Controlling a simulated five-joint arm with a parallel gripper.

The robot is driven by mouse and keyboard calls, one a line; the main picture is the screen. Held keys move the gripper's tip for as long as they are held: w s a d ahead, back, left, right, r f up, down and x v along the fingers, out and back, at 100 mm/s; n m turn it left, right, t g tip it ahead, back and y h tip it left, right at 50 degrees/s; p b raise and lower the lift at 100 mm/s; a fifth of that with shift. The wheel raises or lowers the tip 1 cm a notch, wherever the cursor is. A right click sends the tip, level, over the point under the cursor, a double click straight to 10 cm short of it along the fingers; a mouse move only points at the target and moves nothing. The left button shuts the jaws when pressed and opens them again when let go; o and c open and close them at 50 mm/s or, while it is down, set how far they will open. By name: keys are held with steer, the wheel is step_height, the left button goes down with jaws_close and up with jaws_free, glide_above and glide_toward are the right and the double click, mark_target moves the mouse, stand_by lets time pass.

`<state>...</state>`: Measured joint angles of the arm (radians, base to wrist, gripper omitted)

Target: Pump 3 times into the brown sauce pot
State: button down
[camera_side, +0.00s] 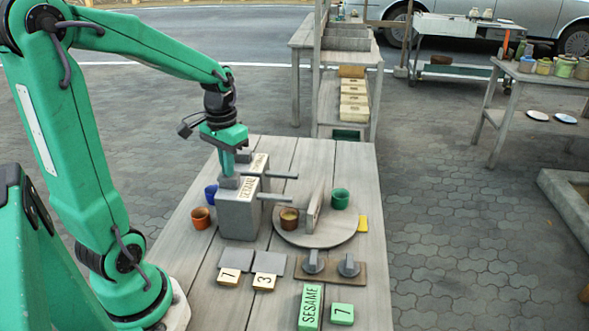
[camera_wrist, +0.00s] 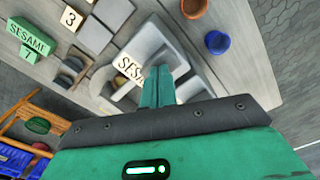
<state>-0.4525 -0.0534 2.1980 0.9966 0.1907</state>
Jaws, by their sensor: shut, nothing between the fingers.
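Two grey box dispensers stand side by side, the front one (camera_side: 238,215) labelled SESAME on top and the rear one (camera_side: 257,170) partly hidden behind it. Each has a rod-like spout pointing right over a round grey turntable (camera_side: 325,240). A brown pot (camera_side: 289,220) with light contents sits on the turntable near the front spout's end. A green pot (camera_side: 340,198) sits on it beyond an upright divider. My gripper (camera_side: 229,178) is shut and empty, pointing down at the dark top of the front dispenser; whether it touches is unclear. In the wrist view the shut fingers (camera_wrist: 158,92) lie beside the SESAME label.
An orange-brown pot (camera_side: 201,218) and a blue pot (camera_side: 211,195) stand left of the dispensers. In front are number tiles 1 (camera_side: 229,278) and 3 (camera_side: 264,281), two grey knobs on a board (camera_side: 330,270), a green SESAME block (camera_side: 310,307) and a green 7 tile (camera_side: 342,314).

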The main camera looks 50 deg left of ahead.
steer(key=shift+f, duration=0.9)
stand_by(0.6)
steer(key=shift+r, duration=1.6)
steer(key=shift+r, duration=0.1)
steer(key=shift+r, duration=2.4)
steer(key=shift+d+r, duration=0.15)
steer(key=shift+d, duration=0.3)
steer(key=s+d+r+m+t, duration=0.1)
steer(key=s+d+m+t, duration=0.2)
steer(key=d, duration=0.9)
steer(key=shift+s+d+t, duration=0.4)
steer(key=shift+s+t, duration=0.9)
steer(key=shift+s, duration=0.05)
